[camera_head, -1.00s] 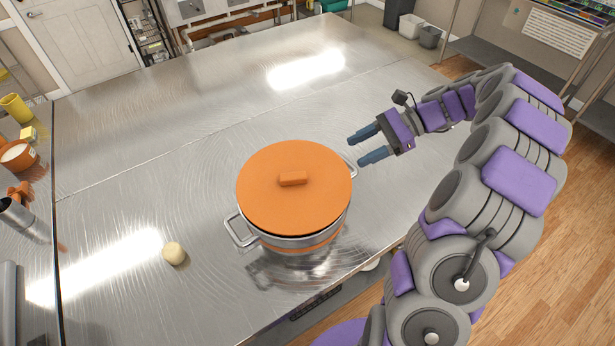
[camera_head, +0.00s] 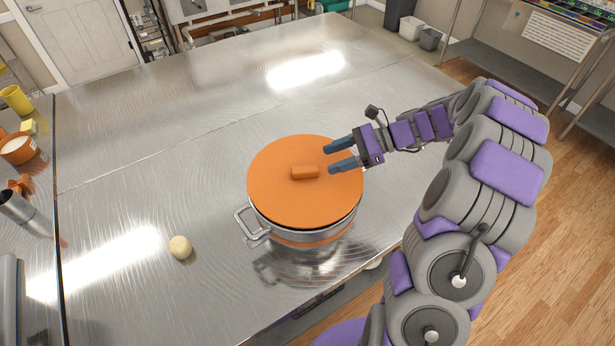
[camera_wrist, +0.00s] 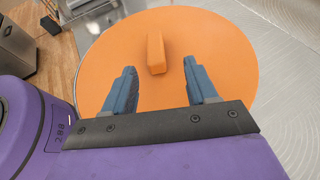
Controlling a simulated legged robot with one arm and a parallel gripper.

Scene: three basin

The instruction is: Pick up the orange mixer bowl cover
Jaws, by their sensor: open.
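The orange mixer bowl cover (camera_head: 290,205) is a flat round lid with a block-shaped handle (camera_head: 305,172) at its middle. It sits on a metal pot (camera_head: 322,227) with side handles, on the steel table. My gripper (camera_head: 334,157) is open and empty above the right part of the cover, a little right of the handle. In the wrist view, the cover (camera_wrist: 205,40) fills much of the picture. Its handle (camera_wrist: 156,54) lies just beyond the gap between my two blue fingers (camera_wrist: 160,85). I see no contact between fingers and handle.
A small pale ball (camera_head: 180,248) lies on the steel table (camera_head: 150,180) left of the pot. Several containers stand on a surface at the far left, including a yellow cup (camera_head: 16,100) and an orange pot (camera_head: 18,150). The table behind the pot is clear.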

